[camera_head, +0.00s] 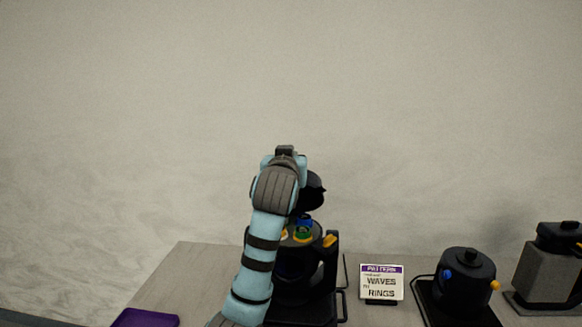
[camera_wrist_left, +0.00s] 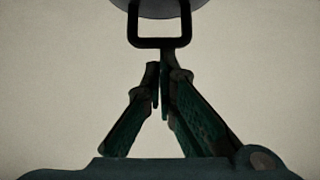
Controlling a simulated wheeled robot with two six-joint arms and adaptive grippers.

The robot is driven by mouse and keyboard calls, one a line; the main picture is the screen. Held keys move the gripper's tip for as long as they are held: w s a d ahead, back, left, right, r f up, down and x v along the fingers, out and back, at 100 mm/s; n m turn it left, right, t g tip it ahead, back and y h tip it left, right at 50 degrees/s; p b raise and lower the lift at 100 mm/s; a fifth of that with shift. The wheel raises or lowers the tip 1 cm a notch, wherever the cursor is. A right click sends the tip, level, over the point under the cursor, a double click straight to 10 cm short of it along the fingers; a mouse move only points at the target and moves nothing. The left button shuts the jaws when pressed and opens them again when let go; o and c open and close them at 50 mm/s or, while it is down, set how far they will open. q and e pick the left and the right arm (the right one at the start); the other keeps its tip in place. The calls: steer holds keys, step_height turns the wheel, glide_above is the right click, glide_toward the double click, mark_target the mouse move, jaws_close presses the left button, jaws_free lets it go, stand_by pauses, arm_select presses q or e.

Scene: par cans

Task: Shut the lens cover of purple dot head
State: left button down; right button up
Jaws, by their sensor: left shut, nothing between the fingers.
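A black lamp head (camera_head: 318,262) stands on the table, partly hidden behind my left arm. Its dark round lens cover (camera_head: 313,193) is raised above the open top, where blue, green and yellow parts show. No purple dot is visible on it, so I cannot tell if it is the purple dot head. My left gripper (camera_wrist_left: 160,80) is shut and empty in the left wrist view; the arm hides its fingers in the head view. Just beyond its tips is a black rectangular loop (camera_wrist_left: 160,43) below a grey rounded edge (camera_wrist_left: 160,8). I cannot tell whether the tips touch the loop.
A sign (camera_head: 381,283) reading "PATTERN", "WAVES" and "RINGS" stands right of the lamp head. Further right are a black lamp head (camera_head: 466,278) with its top covered and a grey one (camera_head: 548,272). A purple tray (camera_head: 146,319) lies front left. The table's back left is clear.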

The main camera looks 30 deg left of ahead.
arm_select(q)
steer(key=s+d+f+t+y+b, duration=0.1)
steer(key=s+d+f+t+b, duration=0.15)
steer(key=s+f+b, duration=0.3)
steer(key=t+y+b, duration=0.2)
steer(key=t+b, duration=0.1)
steer(key=b, duration=0.8)
glide_above(285, 252)
steer(key=s+d, duration=0.2)
steer(key=s, duration=0.1)
step_height(285, 252, down, 6)
arm_select(e)
step_height(285, 252, down, 21)
steer(key=d+b, duration=0.2)
steer(key=b, duration=0.1)
arm_select(q)
step_height(285, 252, down, 6)
steer(key=s+d+t+y+b, duration=0.1)
steer(key=s+t+b, duration=0.1)
steer(key=b, duration=0.4)
steer(key=shift+s+d+t+b, duration=0.15)
steer(key=shift+d+t+b, duration=0.15)
steer(key=shift+t+b, duration=0.05)
arm_select(e)
steer(key=w+a+f+t, duration=0.2)
steer(key=w, duration=0.8)
steer(key=shift+a+f+m, duration=0.3)
steer(key=shift+a+f, duration=0.05)
steer(key=shift+a, duration=0.05)
